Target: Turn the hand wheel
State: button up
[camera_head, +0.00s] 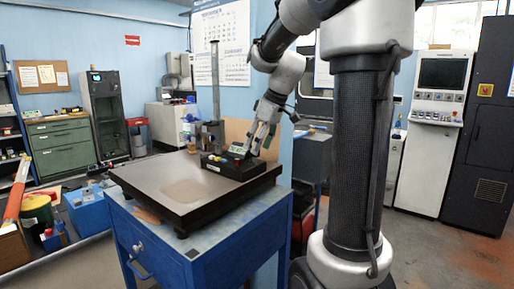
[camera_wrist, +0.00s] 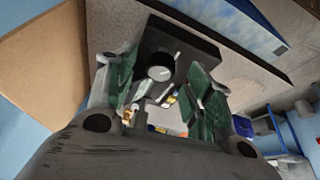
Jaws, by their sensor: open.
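A low black box (camera_head: 230,168) with small controls on its top stands near the back right of the plate on the blue bench. In the wrist view a round dark knob with a pale rim, which looks like the hand wheel (camera_wrist: 160,66), rises from the black box (camera_wrist: 200,42). My gripper (camera_head: 256,146) points down at the right end of the box. In the wrist view my gripper (camera_wrist: 163,80) is open, with one green-padded finger on each side of the wheel. I cannot tell whether the pads touch it. In the head view my gripper hides the wheel.
The flat dark plate (camera_head: 165,190) covers most of the blue bench (camera_head: 205,254), and its front is clear. A vertical post (camera_head: 215,85) stands behind the box. A tan board (camera_head: 238,131) stands behind my gripper. A white cabinet (camera_head: 428,150) is farther right.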

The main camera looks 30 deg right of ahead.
jog(key=shift+x, duration=0.9)
jog(key=c, duration=1)
jog(key=shift+a+m, duration=0.1)
jog(key=shift+m, duration=0.2)
jog(key=m+h, duration=0.1)
jog(key=m, duration=0.2)
jog(key=m+h, duration=0.1)
jog(key=m, duration=0.2)
jog(key=shift+a+t+h, duration=0.25)
jog(key=shift+t+h, duration=0.05)
jog(key=shift+t, duration=0.1)
jog(key=m, duration=0.2)
jog(key=m+h, duration=0.1)
jog(key=m, duration=0.1)
jog(key=shift+a+m+g+h, duration=0.1)
jog(key=shift+m+g+h, duration=0.2)
jog(key=shift+w+m+g+h, duration=0.1)
jog(key=shift+m+g+h, duration=0.25)
jog(key=shift+m, duration=1.15)
